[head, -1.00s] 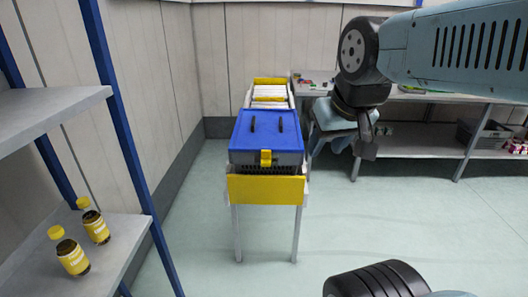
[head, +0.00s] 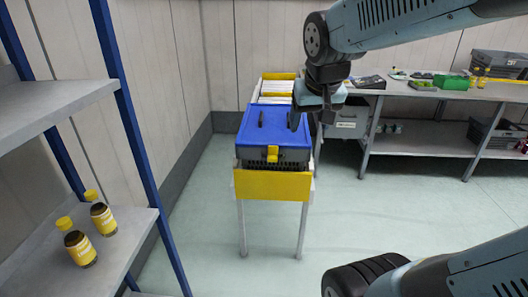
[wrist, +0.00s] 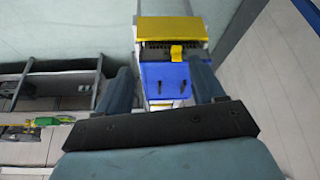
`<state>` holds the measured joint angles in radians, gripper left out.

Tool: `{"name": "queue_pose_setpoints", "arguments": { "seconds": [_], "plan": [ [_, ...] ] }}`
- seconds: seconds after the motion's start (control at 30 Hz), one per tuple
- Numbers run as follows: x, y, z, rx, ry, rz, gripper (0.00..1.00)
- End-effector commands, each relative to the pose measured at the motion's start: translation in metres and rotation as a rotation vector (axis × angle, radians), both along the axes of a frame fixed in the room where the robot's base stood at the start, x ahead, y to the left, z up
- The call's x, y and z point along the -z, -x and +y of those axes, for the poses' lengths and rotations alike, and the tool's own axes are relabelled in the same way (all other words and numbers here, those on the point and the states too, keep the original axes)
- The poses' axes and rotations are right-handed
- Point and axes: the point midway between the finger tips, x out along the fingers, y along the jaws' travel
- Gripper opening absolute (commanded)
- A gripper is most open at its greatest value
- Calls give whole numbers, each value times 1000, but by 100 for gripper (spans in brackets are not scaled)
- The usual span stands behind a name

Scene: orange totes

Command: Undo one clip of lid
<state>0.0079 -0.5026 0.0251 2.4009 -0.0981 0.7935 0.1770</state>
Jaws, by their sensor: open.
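A dark tote with a blue lid (head: 276,132) stands at the near end of a narrow stand with a yellow end plate. A yellow clip (head: 272,154) sits at the middle of the tote's near side, against the lid's edge. In the wrist view the lid (wrist: 164,75) and the yellow clip (wrist: 177,52) show beyond my fingers. My gripper (head: 312,122) is open and empty, above and to the right of the lid in the head view, apart from the clip. Any clip on the tote's far side is hidden.
The stand's yellow end plate (head: 271,186) faces me, with white rollers behind the tote. A workbench (head: 440,92) with small items runs along the back right. A shelf with two yellow-capped bottles (head: 102,215) is at the left. The floor between is clear.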

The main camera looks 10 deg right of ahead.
Motion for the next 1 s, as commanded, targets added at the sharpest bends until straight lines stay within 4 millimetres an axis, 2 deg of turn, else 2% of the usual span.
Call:
{"name": "queue_pose_setpoints", "arguments": {
  "seconds": [0.03,0.33,0.6,0.8,1.0],
  "plan": [
    [4,-16,0,14,2,10,68],
    [36,-104,1,96,8,30,68],
    [85,-178,7,154,-7,48,68],
    [122,-219,13,187,-27,56,68],
    [141,-237,17,201,-39,58,68]
  ]
}}
